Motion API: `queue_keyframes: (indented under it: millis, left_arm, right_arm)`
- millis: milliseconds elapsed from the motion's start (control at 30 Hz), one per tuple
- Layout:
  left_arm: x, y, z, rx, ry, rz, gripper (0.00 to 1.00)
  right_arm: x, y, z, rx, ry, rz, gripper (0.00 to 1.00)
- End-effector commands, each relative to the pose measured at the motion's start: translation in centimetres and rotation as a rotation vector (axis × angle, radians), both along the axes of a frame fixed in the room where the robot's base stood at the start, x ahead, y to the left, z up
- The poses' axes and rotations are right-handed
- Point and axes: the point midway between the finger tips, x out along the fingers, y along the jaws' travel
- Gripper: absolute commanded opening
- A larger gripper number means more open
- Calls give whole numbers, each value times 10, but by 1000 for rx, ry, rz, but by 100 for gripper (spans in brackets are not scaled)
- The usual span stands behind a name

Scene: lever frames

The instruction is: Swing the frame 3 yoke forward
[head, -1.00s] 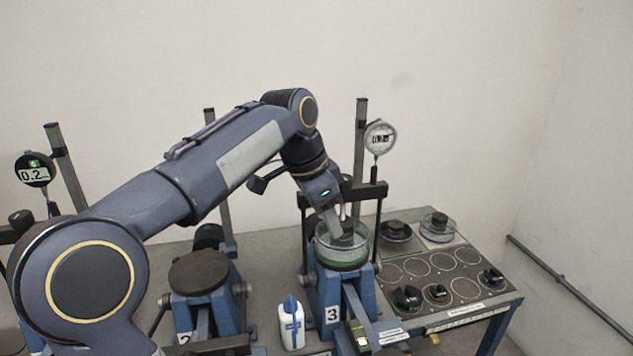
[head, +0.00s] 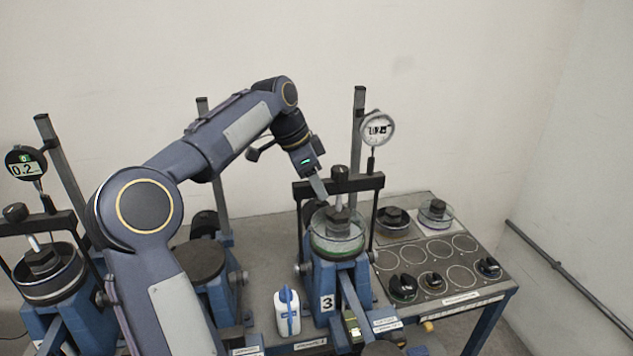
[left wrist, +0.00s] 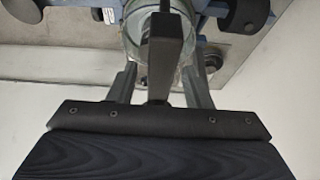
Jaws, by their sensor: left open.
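Frame 3 (head: 328,303) is the blue stand labelled 3, right of centre in the head view. Its black yoke (head: 364,183) stands roughly upright over the cell, a crossbar on two side rods with a knob (head: 340,173) at the middle. The clear cell (head: 337,243) below holds a dark cap. My left gripper (head: 322,196) is open, pointing down at the left of the knob and close to the crossbar; contact cannot be told. In the left wrist view its two fingers (left wrist: 158,82) show either side of a dark bar, with the clear cell beyond. My right gripper is not in view.
Left of frame 3 stands frame 2 with a dark round top (head: 199,258). A white-and-blue bottle (head: 287,312) stands between them. A dial gauge (head: 377,128) on a post is behind the yoke. A tray (head: 412,253) with several dark knobs and dishes lies to the right.

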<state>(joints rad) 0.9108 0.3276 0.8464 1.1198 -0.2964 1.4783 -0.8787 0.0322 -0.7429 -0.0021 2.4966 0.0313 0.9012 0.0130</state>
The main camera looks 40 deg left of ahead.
Motion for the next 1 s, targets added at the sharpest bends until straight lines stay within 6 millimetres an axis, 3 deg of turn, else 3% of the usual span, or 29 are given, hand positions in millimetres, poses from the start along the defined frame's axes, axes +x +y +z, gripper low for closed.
queue_keyframes:
  millis: [267,633,1000]
  left_arm:
    - [1,0,-2,0,0,1,45]
    - [1,0,-2,0,0,1,0]
    - [-3,-4,-5,20,-14,1,0]
  right_arm:
    - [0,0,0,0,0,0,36]
    - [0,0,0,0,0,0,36]
    - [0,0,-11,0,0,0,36]
